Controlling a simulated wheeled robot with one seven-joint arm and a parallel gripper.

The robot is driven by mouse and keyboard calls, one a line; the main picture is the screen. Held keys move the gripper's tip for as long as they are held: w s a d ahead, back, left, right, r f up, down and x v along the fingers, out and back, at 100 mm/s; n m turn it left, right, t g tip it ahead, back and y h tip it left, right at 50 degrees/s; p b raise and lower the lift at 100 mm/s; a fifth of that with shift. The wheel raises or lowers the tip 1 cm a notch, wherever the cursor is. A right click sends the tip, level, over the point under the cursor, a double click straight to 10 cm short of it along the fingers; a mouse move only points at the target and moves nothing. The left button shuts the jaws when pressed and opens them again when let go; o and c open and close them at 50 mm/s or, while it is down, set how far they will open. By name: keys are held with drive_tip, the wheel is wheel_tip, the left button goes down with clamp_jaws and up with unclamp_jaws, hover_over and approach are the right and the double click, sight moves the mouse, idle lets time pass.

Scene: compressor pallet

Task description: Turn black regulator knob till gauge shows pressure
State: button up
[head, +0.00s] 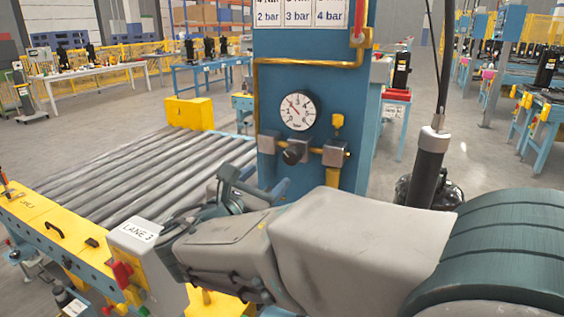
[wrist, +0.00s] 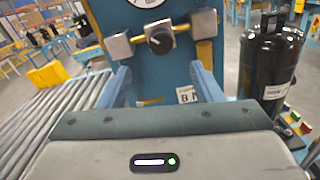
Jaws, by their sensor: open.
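The black regulator knob (head: 293,155) sits on a brass pipe on the blue column (head: 268,100), between two grey blocks. In the wrist view the knob (wrist: 160,40) is ahead of and above my open fingers, apart from them. The round white gauge (head: 297,111) is above the knob; its red needle points to the upper left, and its numbers are too small to read. In the wrist view only the gauge's lower edge (wrist: 146,2) shows. My gripper (wrist: 165,85) is open and empty, with a blue finger on each side. In the head view my arm partly hides the column's lower part.
A roller conveyor (head: 150,175) lies left of the column, with a yellow block (head: 190,113) at its far end. A black compressor tank (wrist: 269,62) stands to the right in the wrist view. A LANE 3 box (head: 140,235) is at the front left. A pressure sign (head: 300,14) hangs above the gauge.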

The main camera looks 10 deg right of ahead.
sight(290, 158)
drive_tip(key=x, duration=1.2)
drive_tip(key=shift+s, duration=0.1)
drive_tip(key=c, duration=1)
